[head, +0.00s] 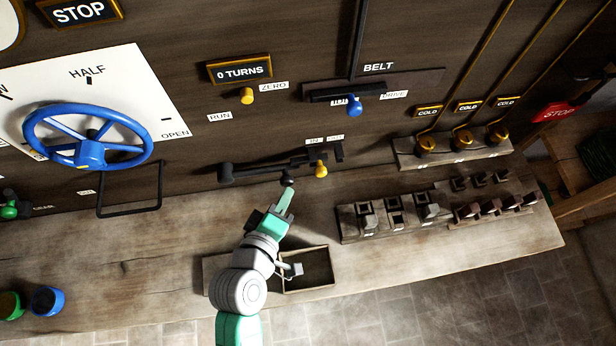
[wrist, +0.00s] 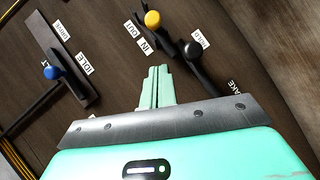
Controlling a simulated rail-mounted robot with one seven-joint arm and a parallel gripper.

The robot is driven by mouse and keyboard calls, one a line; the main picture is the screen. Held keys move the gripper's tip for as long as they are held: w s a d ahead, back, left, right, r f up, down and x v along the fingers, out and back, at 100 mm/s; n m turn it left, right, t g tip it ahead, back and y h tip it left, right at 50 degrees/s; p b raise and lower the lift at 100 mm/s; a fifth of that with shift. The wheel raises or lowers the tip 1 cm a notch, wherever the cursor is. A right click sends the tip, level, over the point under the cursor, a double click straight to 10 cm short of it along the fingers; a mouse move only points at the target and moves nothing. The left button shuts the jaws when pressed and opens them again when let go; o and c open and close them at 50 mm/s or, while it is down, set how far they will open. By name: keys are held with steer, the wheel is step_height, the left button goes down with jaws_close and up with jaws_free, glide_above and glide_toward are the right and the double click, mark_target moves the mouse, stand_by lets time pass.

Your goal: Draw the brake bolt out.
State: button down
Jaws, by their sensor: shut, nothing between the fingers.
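The brake bolt shows as a yellow knob (head: 320,170) on a dark rod on the wall panel, below the IN and OUT labels and nearer the IN one. It also shows in the wrist view (wrist: 153,19), beyond my fingertips. The black brake lever (head: 255,171) lies just left of it, its round black knob (wrist: 192,50) beside the bolt in the wrist view. My gripper (head: 287,193) is shut and empty, its green fingers just below the black knob in the head view. The fingers (wrist: 158,72) point at the panel; I cannot tell whether they touch anything.
Above are the blue DRIVE knob (head: 355,105) and a yellow RUN/ZERO knob (head: 247,96). A blue handwheel (head: 87,137) is at left. Below, the bench carries an open tray (head: 306,287) and a rack of blocks (head: 350,226) at right. The bench left of my arm is mostly clear.

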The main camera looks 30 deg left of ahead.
steer(key=w+d+f, duration=0.2)
steer(key=w+f, duration=0.1)
steer(key=w, duration=0.4)
steer(key=shift+w+f+p, duration=0.2)
steer(key=shift+w+p, duration=0.05)
steer(key=shift+p, duration=0.2)
steer(key=shift+d, duration=0.1)
